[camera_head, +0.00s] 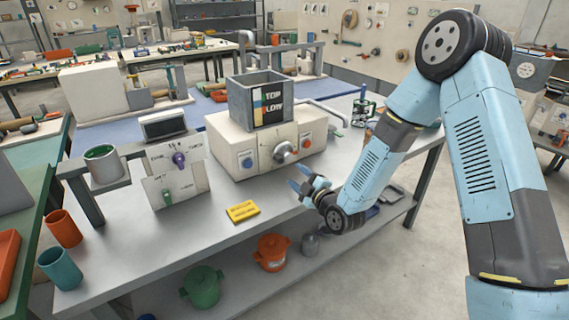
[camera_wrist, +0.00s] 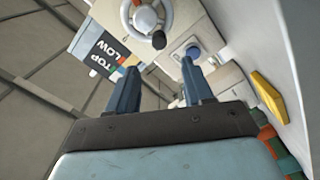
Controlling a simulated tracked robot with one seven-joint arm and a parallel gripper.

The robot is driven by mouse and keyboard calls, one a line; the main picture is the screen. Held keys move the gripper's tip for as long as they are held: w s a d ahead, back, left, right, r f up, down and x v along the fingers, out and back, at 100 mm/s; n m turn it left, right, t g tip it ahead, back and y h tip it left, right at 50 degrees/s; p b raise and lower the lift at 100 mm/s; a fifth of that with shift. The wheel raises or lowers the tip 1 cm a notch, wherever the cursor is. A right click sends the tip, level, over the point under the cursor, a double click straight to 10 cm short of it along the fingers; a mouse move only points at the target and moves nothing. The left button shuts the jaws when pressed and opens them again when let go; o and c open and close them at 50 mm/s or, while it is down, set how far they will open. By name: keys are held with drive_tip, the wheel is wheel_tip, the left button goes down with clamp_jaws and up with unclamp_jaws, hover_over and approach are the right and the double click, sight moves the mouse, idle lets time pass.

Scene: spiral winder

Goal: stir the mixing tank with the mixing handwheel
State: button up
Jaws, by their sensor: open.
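The mixing handwheel (camera_head: 284,152), a pale wheel, is on the front of a cream machine (camera_head: 225,135). In the wrist view the wheel (camera_wrist: 168,14) is at the top, with a dark grip knob on its rim. The grey square mixing tank (camera_head: 242,105), labelled TOP and LOW, stands on the machine; its label also shows in the wrist view (camera_wrist: 105,55). Its contents cannot be seen. My gripper (camera_head: 297,178) is open and empty, in front of the machine, below and apart from the wheel. Its two blue fingers (camera_wrist: 158,78) point toward the machine front.
A blue knob (camera_head: 247,161) and a red knob (camera_head: 306,143) flank the wheel. A yellow block (camera_head: 242,211) lies near the bench's front edge. A control panel (camera_head: 172,180) and a raised green-filled pot (camera_head: 103,170) stand left. The bench between panel and front edge is mostly clear.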

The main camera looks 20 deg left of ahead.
sight(281, 162)
drive_tip(key=x, duration=1)
drive_tip(key=shift+w+a, duration=0.15)
drive_tip(key=shift+w, duration=0.1)
drive_tip(key=shift+c, duration=0.3)
